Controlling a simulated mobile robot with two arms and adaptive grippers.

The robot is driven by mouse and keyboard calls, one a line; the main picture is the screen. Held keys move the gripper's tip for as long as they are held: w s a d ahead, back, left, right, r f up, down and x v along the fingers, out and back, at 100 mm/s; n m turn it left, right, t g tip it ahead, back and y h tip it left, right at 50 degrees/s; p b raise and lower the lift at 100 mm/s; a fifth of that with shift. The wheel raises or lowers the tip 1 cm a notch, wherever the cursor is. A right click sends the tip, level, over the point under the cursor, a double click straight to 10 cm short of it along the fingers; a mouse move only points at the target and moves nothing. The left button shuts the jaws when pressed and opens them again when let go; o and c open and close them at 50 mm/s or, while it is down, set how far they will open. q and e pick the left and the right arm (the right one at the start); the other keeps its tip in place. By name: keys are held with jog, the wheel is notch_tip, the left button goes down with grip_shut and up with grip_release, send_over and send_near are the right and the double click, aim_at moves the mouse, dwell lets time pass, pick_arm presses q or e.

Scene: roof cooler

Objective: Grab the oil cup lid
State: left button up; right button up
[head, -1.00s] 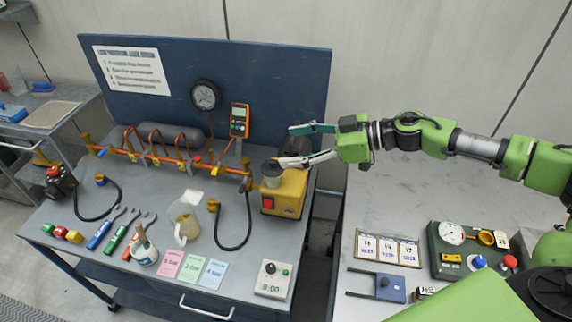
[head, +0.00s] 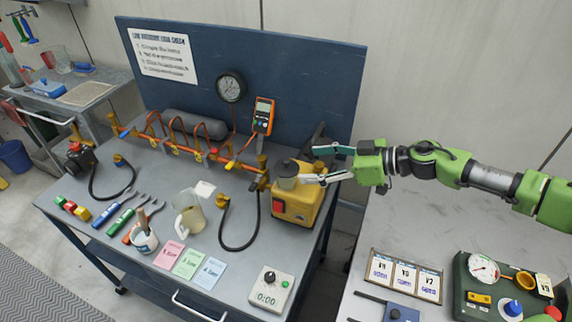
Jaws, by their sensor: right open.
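A yellow pump unit (head: 296,207) with a red switch stands at the right end of the blue workbench. A grey, rounded cup with a dark top (head: 287,168) sits on it; this looks like the oil cup and its lid, but the lid's edge is hard to make out. My right gripper (head: 311,165) comes in from the right with its two fingers spread, one above the other in the picture. The lower fingertip is close to the right side of the cup; I cannot tell whether it touches. The gripper holds nothing. My left gripper is out of view.
A copper pipe manifold (head: 185,150) with an orange meter (head: 263,116) lies left of the pump. A clear jug (head: 188,217), coloured cards and a timer box (head: 270,290) stand in front. A second table (head: 420,235) at right holds a control panel.

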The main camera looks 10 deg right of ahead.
aim_at(288, 165)
jog(key=p+x, duration=0.1)
jog(key=x, duration=0.5)
jog(key=shift+w+a+f, duration=0.1)
jog(key=shift+w+a, duration=0.05)
jog(key=shift+w, duration=0.05)
jog(key=shift+s, duration=0.1)
jog(key=c, duration=1.1)
